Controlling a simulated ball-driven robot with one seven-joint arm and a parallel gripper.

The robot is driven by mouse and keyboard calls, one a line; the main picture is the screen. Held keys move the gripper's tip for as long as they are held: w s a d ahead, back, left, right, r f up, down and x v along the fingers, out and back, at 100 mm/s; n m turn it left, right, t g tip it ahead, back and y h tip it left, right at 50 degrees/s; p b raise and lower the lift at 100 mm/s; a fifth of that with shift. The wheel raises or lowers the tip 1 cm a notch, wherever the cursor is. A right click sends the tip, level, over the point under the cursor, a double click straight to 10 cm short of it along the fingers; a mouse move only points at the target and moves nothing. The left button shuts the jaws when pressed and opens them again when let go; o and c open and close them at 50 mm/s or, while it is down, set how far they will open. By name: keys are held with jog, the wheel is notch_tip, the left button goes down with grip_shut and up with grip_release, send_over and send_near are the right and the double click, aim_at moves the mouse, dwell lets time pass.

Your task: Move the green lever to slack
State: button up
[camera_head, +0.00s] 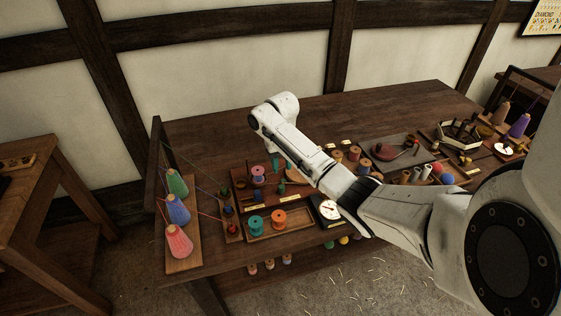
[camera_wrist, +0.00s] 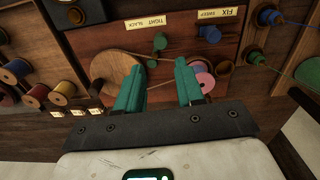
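The green lever (camera_wrist: 159,42) shows in the wrist view on a reddish-brown board (camera_wrist: 180,49). A cream label (camera_wrist: 146,22) with the words tight and slack lies just beyond it. My gripper (camera_wrist: 159,68) has two teal fingers standing well apart, with nothing held between them. The lever knob lies a little beyond the fingertips, roughly in line with the gap. I cannot tell which word the lever leans toward. In the head view my gripper (camera_head: 281,164) points down over the board, and I cannot make out the lever there.
A blue lever (camera_wrist: 209,33) stands to the right by a second label. A round wooden disc (camera_wrist: 113,71) is left of my fingers and a pink spool (camera_wrist: 204,79) is right. Colored thread cones (camera_head: 178,209) and spools crowd the bench; its back left is clear.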

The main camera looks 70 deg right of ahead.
aim_at(282, 186)
notch_tip(282, 186, down, 7)
jog(key=b, duration=0.5)
jog(key=shift+r+b, duration=0.15)
jog(key=shift+b, duration=0.15)
jog(key=shift+f+b, duration=0.9)
jog(key=shift+f, duration=1.15)
jog(key=shift+s, duration=0.15)
jog(key=shift+s+d+r+p, duration=0.15)
jog(key=shift+s+p, duration=0.25)
jog(key=shift+p, duration=0.25)
jog(key=shift+s+d+p, duration=0.3)
jog(key=shift+s, duration=0.15)
jog(key=shift+s+d, duration=0.55)
jog(key=shift+d, duration=0.05)
jog(key=shift+s+d, duration=0.4)
jog(key=shift+d, duration=0.4)
